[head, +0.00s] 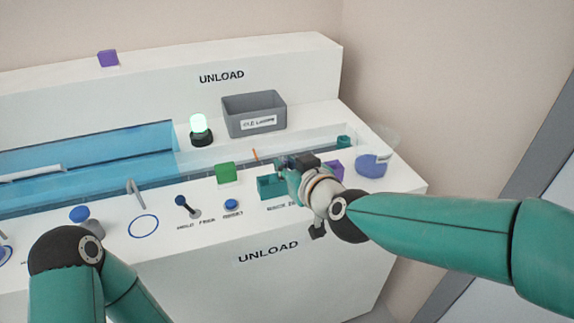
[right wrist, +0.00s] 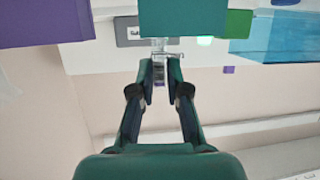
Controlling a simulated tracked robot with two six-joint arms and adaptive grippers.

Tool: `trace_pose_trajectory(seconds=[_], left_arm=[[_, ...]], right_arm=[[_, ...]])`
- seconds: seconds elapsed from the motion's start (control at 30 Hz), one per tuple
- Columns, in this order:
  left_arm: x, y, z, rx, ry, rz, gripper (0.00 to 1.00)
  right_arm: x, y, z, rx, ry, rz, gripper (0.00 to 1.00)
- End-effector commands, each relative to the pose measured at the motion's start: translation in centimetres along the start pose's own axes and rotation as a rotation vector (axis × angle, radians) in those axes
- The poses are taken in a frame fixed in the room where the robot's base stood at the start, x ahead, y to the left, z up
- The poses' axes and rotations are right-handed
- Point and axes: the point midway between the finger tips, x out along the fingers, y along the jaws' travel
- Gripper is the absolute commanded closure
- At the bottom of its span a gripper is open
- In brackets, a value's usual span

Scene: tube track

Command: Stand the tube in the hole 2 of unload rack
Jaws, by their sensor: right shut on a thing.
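The teal rack (head: 269,188) sits on the white unload station, with my right gripper (head: 284,170) over its right part. In the right wrist view the right gripper (right wrist: 160,74) is shut on a small clear tube (right wrist: 159,46), whose end is at the edge of the teal rack (right wrist: 196,17). I cannot tell whether the tube is in a hole or only in front of the rack. The rack's holes and their numbers are not readable.
A green block (head: 225,173) stands left of the rack, a purple block (head: 335,170) to its right. A blue round holder (head: 372,165) is at right. A lever (head: 188,207) and blue button (head: 232,204) lie front left.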

Motion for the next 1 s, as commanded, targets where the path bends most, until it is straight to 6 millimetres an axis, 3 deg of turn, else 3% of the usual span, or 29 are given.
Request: trace_pose_trajectory(seconds=[0.27,0.3,0.47,1.0], left_arm=[[0.03,-0.01,0.00,0.000,0.000,0.000,1.00],[0.03,-0.01,0.00,0.000,0.000,0.000,1.00],[0.03,-0.01,0.00,0.000,0.000,0.000,1.00],[0.03,-0.01,0.00,0.000,0.000,0.000,1.00]], right_arm=[[0.02,0.01,0.05,0.000,0.000,0.000,1.00],[0.02,0.00,0.05,0.000,0.000,0.000,0.80],[0.02,0.00,0.05,0.000,0.000,0.000,0.56],[0.01,0.00,0.04,0.000,0.000,0.000,0.56]])
